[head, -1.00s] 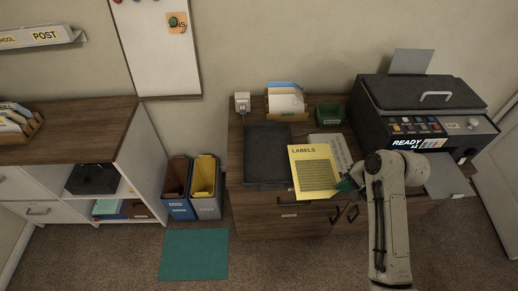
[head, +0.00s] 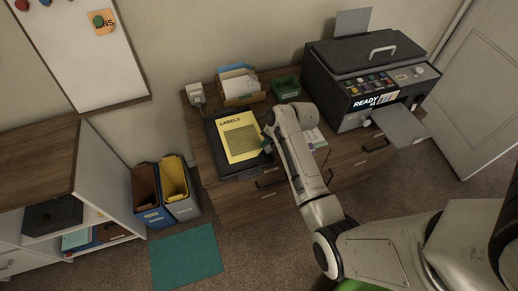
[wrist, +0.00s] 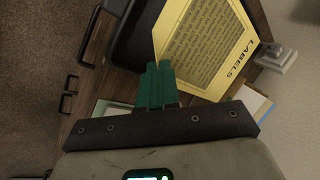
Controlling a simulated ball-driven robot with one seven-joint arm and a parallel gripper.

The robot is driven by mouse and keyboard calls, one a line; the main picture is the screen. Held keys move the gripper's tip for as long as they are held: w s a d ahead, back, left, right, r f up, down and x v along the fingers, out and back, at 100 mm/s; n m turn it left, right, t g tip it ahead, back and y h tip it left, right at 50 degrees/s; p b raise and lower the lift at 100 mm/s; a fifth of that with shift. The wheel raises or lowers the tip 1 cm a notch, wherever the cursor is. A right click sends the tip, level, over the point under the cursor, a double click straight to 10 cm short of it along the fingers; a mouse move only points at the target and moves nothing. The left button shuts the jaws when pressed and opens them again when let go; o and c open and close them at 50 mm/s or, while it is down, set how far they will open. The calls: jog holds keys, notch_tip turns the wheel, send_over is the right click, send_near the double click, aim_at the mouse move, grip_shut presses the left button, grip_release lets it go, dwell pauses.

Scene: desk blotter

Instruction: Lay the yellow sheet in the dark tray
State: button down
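The yellow sheet (head: 240,150), headed LABELS, is over the dark tray (head: 210,140) in the head view. The tray's left and front rims show beyond the sheet; I cannot tell how high the sheet is above its floor. In the wrist view, the sheet (wrist: 208,45) reaches out from my green fingers, with the dark tray (wrist: 128,45) to its left. My gripper (head: 267,146) is at the sheet's right edge, and in the wrist view its fingers (wrist: 158,70) are close together on that edge.
The printer (head: 365,75) stands at the right of the desk. A paper holder (head: 240,86) and a green box (head: 286,88) stand behind the tray. A white charger (head: 196,94) sits at its back left. Bins (head: 165,190) stand on the floor at left.

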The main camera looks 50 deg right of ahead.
aim_at(260, 156)
jog(key=w+f, duration=0.3)
jog(key=shift+f, duration=1.75)
jog(key=shift+f+b, duration=0.1)
jog(key=shift+b, duration=0.25)
jog(key=c, duration=1.6)
grip_release()
jog(key=shift+c, duration=0.2)
